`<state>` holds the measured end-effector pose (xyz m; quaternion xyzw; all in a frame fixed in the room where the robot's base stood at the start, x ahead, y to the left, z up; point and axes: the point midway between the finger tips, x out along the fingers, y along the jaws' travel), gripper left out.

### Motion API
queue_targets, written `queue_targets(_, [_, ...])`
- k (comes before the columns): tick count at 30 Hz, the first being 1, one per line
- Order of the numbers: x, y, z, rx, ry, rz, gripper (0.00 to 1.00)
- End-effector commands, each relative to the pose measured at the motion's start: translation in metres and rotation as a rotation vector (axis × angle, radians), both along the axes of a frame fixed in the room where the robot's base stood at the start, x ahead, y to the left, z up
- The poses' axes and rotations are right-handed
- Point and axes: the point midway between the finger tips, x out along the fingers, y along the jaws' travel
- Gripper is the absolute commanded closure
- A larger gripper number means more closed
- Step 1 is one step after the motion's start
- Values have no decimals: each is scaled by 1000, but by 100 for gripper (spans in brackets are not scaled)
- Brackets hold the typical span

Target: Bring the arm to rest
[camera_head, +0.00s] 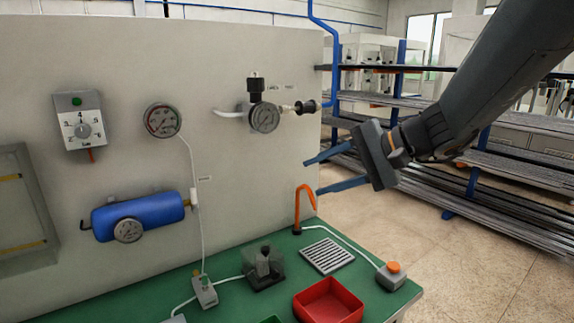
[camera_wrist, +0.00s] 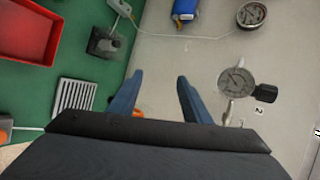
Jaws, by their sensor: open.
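My gripper (camera_head: 318,174) is at the right in the head view, raised above the right end of the green bench (camera_head: 222,307). Its two blue fingers are spread apart with nothing between them. In the wrist view my gripper (camera_wrist: 156,88) also shows open and empty, its fingers in front of the pale panel. An orange hooked tube (camera_head: 299,205) stands on the bench below the fingers, apart from them in the head view. My arm reaches in from the upper right.
The upright panel (camera_head: 225,60) carries a dial box (camera_head: 80,120), gauges (camera_head: 163,120), a valve with gauge (camera_head: 264,118) and a blue tank (camera_head: 140,213). A red tray (camera_head: 330,300), grey grate (camera_head: 327,256) and orange-topped button (camera_head: 392,275) sit on the bench. Shelves (camera_head: 500,170) stand behind.

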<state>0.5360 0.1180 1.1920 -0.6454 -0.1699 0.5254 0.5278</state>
Motion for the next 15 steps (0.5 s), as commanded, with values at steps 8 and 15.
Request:
queue_targets(8, [-79,-24,-115,-382,179,135,56])
queue_targets(15, [-143,-79,-193,-797,205,313,56])
